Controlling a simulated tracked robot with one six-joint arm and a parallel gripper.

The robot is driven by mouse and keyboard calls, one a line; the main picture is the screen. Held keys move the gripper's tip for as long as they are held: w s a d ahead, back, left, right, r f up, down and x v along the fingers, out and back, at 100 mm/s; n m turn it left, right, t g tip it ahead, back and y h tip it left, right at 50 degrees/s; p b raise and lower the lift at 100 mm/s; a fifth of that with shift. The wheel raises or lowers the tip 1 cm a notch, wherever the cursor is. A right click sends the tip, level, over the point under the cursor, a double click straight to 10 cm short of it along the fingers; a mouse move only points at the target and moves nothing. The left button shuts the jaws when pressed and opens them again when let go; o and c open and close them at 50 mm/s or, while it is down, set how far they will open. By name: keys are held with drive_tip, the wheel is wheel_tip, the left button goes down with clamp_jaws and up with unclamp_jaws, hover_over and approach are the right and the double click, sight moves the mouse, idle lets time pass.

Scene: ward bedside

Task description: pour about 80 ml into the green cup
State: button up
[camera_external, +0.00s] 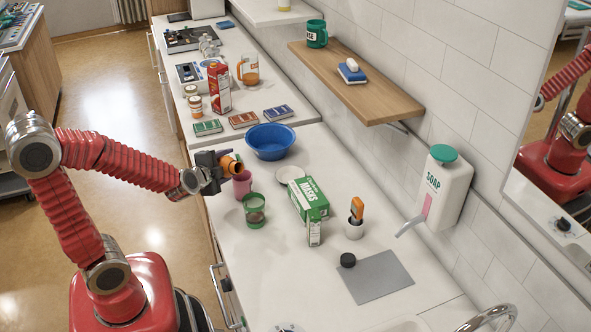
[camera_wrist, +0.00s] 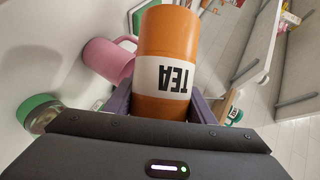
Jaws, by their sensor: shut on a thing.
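My gripper (camera_external: 212,170) is shut on an orange container (camera_external: 231,163). In the wrist view the container (camera_wrist: 165,35) has a white TEA label and sits between the two fingers (camera_wrist: 160,108). It is tipped well over, close above a pink cup (camera_external: 242,184); I cannot tell whether they touch. The pink cup (camera_wrist: 105,62) also shows left of the container in the wrist view. A clear cup with green bands (camera_external: 254,210) stands on the counter in front of the pink cup, with something dark low inside. Its green part (camera_wrist: 38,105) shows at the wrist view's left edge. No stream is visible.
A blue bowl (camera_external: 270,141) stands behind the cups. A white saucer (camera_external: 289,174) and a green MASKS box (camera_external: 308,199) are to the right. A white pot with an orange thermometer (camera_external: 355,220) stands beyond.

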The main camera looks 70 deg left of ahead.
idle(0.4)
drive_tip(key=shift+w+d+r+n+h, duration=0.15)
drive_tip(key=shift+d+n+h, duration=0.1)
drive_tip(key=shift+n+h, duration=0.2)
drive_tip(key=shift+d+r+n, duration=0.1)
drive_tip(key=shift+r+n, duration=0.05)
drive_tip(key=shift+n, duration=0.1)
idle(1.6)
drive_tip(key=shift+w+d+f+n+t+h+b, duration=0.3)
drive_tip(key=shift+w+d+n+t+h+b, duration=0.15)
drive_tip(key=shift+d+n+h, duration=0.35)
drive_tip(key=shift+n, duration=0.3)
drive_tip(key=shift+r+h, duration=0.1)
drive_tip(key=shift+h, duration=0.15)
drive_tip(key=shift+r+n, duration=0.3)
drive_tip(key=shift+r, duration=0.1)
